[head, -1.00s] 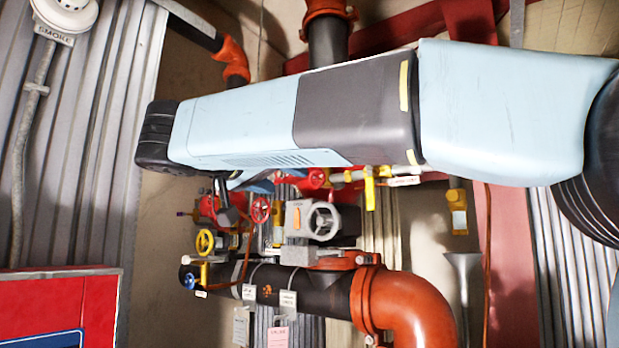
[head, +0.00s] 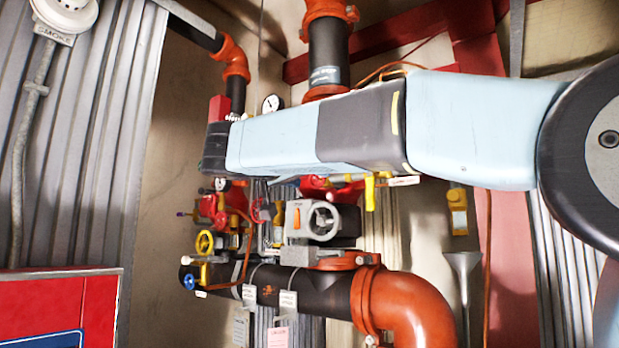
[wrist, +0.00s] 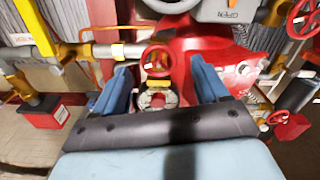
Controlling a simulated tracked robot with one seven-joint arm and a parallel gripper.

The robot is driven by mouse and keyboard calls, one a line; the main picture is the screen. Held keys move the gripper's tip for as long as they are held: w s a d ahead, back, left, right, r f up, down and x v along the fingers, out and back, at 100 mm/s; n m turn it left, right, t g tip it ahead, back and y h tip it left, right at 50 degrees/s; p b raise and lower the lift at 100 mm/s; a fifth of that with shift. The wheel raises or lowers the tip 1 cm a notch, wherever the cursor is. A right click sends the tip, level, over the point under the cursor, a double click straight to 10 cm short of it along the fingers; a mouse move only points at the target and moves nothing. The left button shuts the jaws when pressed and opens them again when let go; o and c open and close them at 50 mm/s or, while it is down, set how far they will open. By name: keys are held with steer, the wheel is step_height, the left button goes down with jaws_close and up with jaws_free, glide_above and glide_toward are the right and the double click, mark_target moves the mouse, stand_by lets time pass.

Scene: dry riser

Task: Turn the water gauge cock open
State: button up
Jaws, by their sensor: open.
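My gripper (wrist: 160,68) is open in the wrist view, with its two blue fingers apart and nothing held. Between and beyond the fingers are a small red handwheel (wrist: 156,56), a small yellow piece (wrist: 158,84) and a round gauge-like fitting (wrist: 157,98). They stand in front of a large red valve body (wrist: 225,62). I cannot tell for sure which of these is the water gauge cock, or whether the fingers touch anything.
In the wrist view, a yellow-fitted pipe (wrist: 100,51) lies left and a red handwheel (wrist: 303,18) upper right.

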steer(key=shift+x, duration=1.05)
steer(key=shift+c, duration=0.4)
steer(key=c, duration=1)
